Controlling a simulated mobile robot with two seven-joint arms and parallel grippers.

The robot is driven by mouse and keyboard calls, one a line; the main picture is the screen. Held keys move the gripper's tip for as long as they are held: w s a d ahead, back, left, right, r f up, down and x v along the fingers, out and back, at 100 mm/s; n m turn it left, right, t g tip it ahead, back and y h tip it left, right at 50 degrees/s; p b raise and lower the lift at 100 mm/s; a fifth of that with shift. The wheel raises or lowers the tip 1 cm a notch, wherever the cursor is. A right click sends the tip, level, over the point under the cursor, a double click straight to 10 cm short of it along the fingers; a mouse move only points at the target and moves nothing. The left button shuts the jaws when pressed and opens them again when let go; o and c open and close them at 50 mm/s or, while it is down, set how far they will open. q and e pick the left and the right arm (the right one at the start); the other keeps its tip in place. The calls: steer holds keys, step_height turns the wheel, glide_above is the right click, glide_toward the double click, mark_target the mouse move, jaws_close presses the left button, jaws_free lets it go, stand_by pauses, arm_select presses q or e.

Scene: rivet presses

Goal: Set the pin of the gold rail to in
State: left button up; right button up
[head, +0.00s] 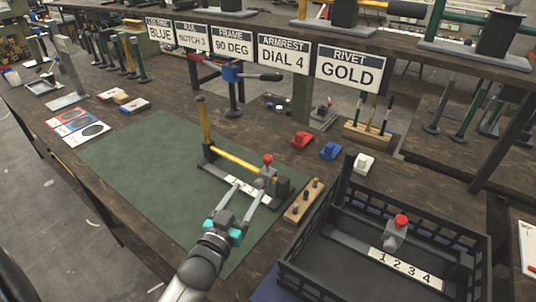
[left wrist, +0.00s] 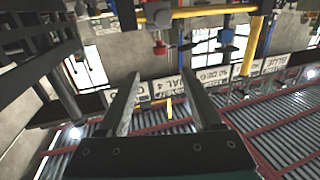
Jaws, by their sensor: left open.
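The gold rail (head: 236,160) is a yellow bar on a dark base, standing on the green mat with a yellow upright at its far left end. A red-knobbed pin (head: 267,160) on a grey body stands near its right end; I cannot tell whether it is in or out. A white numbered strip lies along its base, partly hidden. My left gripper (head: 249,188) is open and empty, its fingertips just in front of the grey body. The left wrist view, upside down, shows the open fingers (left wrist: 161,76) with a red knob (left wrist: 160,48) beyond. My right gripper is out of view.
A black crate (head: 305,262) at the right holds a grey rail with a red knob and a numbered strip. A wooden peg block (head: 302,203) stands close right of the gripper. Red, blue and white small blocks lie behind. The mat's left side is clear.

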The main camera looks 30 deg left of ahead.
mark_target(266, 162)
arm_select(q)
steer(key=w, duration=0.4)
steer(key=w+a+b, duration=0.1)
steer(key=w, duration=0.3)
steer(key=w+b, duration=0.1)
steer(key=w, duration=0.3)
steer(key=shift+w+a, duration=0.15)
steer(key=shift+w, duration=0.1)
steer(key=shift+w+a+b, duration=0.1)
steer(key=shift+w+b, duration=0.3)
steer(key=shift+w, duration=0.45)
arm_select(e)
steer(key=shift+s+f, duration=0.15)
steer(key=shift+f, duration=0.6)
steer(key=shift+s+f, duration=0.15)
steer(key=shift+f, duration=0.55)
arm_select(q)
jaws_close()
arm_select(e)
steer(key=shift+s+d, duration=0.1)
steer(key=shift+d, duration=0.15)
